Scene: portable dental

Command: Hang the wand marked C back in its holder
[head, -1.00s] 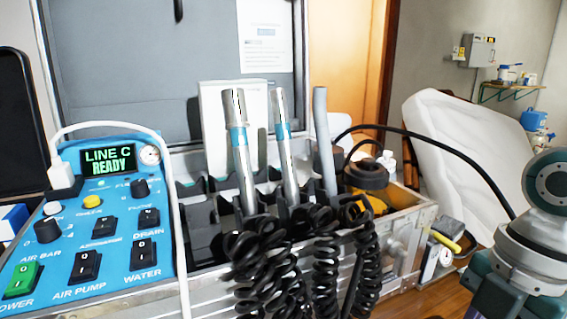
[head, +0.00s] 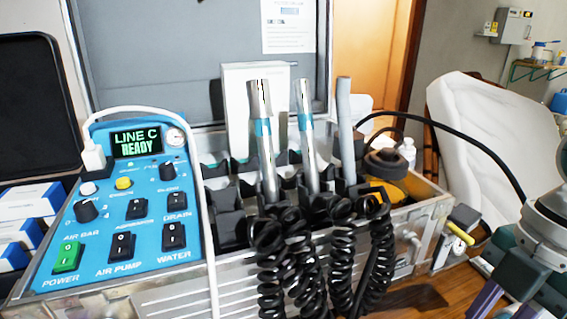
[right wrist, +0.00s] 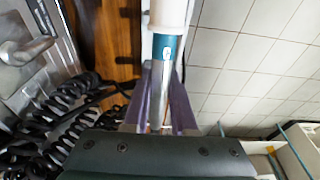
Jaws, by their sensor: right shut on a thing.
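My right gripper (right wrist: 160,88) is shut on a wand (right wrist: 168,52) with a teal band and a white upper part, in the right wrist view. The band carries a small white mark too small to read. In the head view part of this gripper shows at the lower right, its wand out of sight. The dark holder row (head: 228,222) in the case holds two silver wands with teal bands, one on the left (head: 264,150) and one in the middle (head: 307,148), and a plain grey wand (head: 345,125). My left gripper is not in view.
The blue control panel (head: 110,235) reads LINE C READY. Black coiled hoses (head: 300,255) hang over the metal case's front (head: 240,285). A white hose (head: 206,240) crosses beside the panel. A dark round part (head: 385,162) sits in the case's right end. A white chair (head: 490,140) stands right.

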